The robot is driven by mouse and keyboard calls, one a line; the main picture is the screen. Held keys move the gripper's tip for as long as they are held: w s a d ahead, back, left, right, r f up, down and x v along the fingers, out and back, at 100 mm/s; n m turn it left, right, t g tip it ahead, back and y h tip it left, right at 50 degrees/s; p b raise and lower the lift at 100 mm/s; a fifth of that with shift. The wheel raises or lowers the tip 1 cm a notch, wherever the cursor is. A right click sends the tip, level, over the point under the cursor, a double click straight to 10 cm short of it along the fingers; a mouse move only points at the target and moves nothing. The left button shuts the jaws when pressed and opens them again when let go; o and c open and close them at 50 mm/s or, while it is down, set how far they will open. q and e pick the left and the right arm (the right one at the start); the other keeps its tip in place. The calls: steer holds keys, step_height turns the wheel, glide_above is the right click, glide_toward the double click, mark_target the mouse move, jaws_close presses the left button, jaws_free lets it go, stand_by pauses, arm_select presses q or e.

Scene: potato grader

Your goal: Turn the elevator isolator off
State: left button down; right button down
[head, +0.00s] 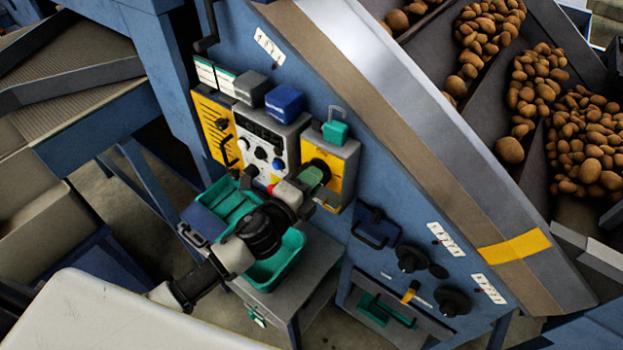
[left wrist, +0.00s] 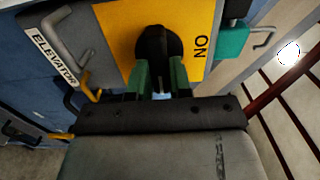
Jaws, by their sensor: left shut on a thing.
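The elevator isolator is a yellow plate (head: 348,177) on a grey box on the blue machine side. In the left wrist view its plate (left wrist: 203,18) carries a black rotary handle (left wrist: 155,45), the word ON to the right and an ELEVATOR label (left wrist: 53,52) to the left. My left gripper (head: 317,173) reaches the plate from the front. In the left wrist view its green fingers (left wrist: 159,78) are shut on the black handle, one on each side. The fingers hide the handle's near end. My right gripper is not in view.
A teal padlock (head: 335,132) hangs at the isolator's top. A teal bin (head: 285,265) is below my arm. Black knobs (head: 410,258) sit lower right.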

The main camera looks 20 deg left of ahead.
arm_select(q)
steer(key=c, duration=1)
jaws_free()
steer(key=shift+c, duration=0.2)
steer(key=b+v, duration=0.3)
steer(key=v, duration=0.7)
steer(key=shift+s, duration=0.4)
steer(key=shift+a, duration=0.15)
